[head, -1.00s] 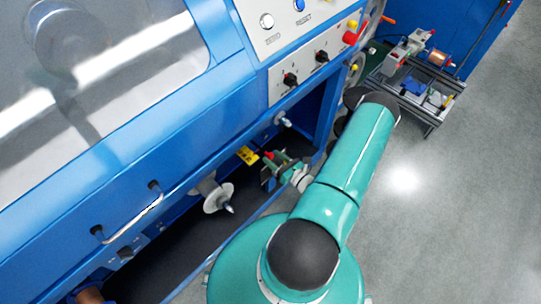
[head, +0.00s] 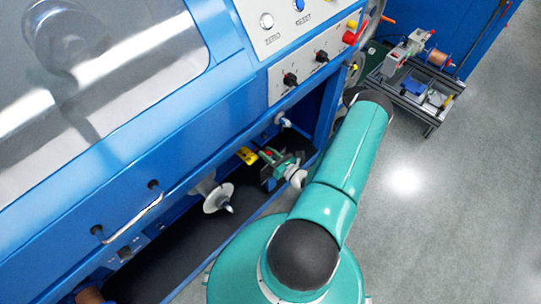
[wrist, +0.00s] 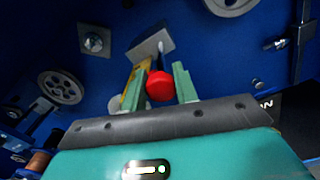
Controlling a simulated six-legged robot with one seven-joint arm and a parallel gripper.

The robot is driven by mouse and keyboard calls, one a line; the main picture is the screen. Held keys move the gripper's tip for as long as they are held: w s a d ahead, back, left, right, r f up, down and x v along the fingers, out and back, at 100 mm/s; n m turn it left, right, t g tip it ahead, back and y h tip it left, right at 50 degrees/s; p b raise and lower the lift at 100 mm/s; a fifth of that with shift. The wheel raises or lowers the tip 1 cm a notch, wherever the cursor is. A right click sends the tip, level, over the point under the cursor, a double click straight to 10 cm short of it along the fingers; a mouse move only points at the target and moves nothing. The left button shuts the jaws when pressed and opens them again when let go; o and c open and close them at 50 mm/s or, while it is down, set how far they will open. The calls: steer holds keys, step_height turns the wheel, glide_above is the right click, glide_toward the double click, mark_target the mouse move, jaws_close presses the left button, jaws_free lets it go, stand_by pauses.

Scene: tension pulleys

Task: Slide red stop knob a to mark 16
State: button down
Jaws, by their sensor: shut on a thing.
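The red stop knob (wrist: 160,86) shows in the wrist view between the two green fingers of my gripper (wrist: 160,88), which is shut on it. Behind the knob is a grey block (wrist: 150,46) on the blue panel. In the head view my gripper (head: 268,168) is inside the machine's lower opening, and only a bit of red shows between its fingers. A yellow plate (head: 247,155) lies just left of the gripper; part of it shows behind the left finger in the wrist view. I cannot read mark 16 in either view.
A white spool (head: 217,198) sticks out of the machine left of my gripper. In the wrist view a grey pulley wheel (wrist: 60,87) is at left and a copper spool (wrist: 38,162) at lower left. The blue machine frame (head: 235,117) overhangs the opening.

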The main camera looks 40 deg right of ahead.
steer(key=shift+w, duration=0.7)
steer(key=c, duration=1.1)
jaws_free()
steer(key=s, duration=1.4)
steer(key=shift+d, duration=0.15)
